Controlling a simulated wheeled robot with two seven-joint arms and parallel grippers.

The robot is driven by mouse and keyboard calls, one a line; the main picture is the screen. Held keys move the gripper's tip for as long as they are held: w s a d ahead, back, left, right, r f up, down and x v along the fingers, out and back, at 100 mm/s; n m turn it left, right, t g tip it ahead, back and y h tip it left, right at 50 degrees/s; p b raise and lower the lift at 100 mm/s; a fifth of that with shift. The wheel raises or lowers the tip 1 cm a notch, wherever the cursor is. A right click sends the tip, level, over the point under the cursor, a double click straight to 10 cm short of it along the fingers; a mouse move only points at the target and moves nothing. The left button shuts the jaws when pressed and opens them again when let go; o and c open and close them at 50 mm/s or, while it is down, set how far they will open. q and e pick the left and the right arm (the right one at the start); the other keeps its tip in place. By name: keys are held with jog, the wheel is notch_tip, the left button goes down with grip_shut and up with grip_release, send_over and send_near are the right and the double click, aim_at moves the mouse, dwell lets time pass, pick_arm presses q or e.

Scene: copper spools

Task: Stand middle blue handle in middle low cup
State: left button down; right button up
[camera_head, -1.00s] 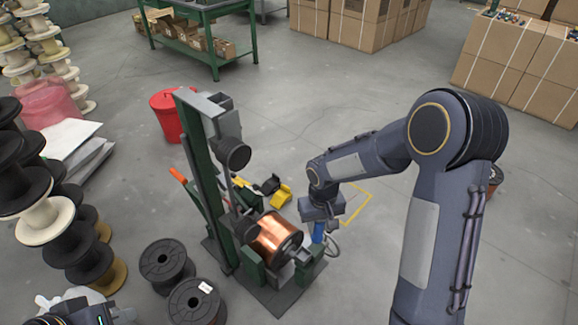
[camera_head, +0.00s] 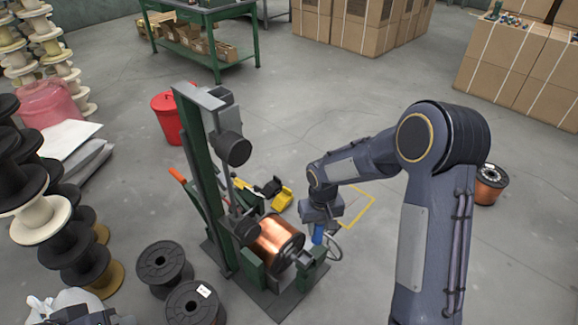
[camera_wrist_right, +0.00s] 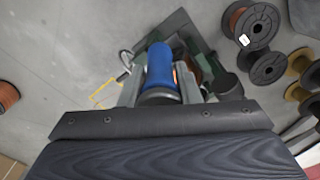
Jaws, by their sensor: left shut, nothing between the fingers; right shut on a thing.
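My right gripper (camera_head: 319,222) is shut on a blue handle (camera_head: 318,235), just right of the copper spool (camera_head: 276,238) on the green machine. In the right wrist view the blue handle (camera_wrist_right: 160,66) points away from the wrist between the grey fingers of the right gripper (camera_wrist_right: 158,92), its dark collar nearest the wrist. In the head view the gripper hides the handle's upper end. Whether the handle's lower end touches the machine cannot be told. I cannot make out any low cup. My left gripper (camera_head: 92,318) is shut at the bottom left edge, mostly out of frame.
The green machine's tall post (camera_head: 203,165) stands left of the right gripper. Black spools (camera_head: 163,265) stand on the floor at left, near spool stacks. A red bin (camera_head: 168,117) and a yellow tool (camera_head: 282,199) are behind. Open floor lies behind the right arm.

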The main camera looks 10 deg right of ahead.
jog(key=w+d+f+b, duration=0.1)
jog(key=w+f+b, duration=0.5)
jog(key=f+b, duration=0.4)
jog(key=w+d+f+b, duration=0.1)
jog(key=w+f+b, duration=0.5)
jog(key=f+b, duration=0.4)
jog(key=w+d+f+b, duration=0.1)
jog(key=w+f+b, duration=0.4)
jog(key=f+b, duration=0.5)
jog(key=shift+w+f, duration=0.4)
jog(key=shift+f, duration=3.55)
jog(key=shift+f, duration=0.1)
jog(key=shift+f+b, duration=0.8)
jog(key=shift+f, duration=0.1)
jog(key=shift+f, duration=0.1)
jog(key=shift+f+b, duration=0.15)
jog(key=shift+b, duration=0.15)
jog(key=shift+f, duration=0.1)
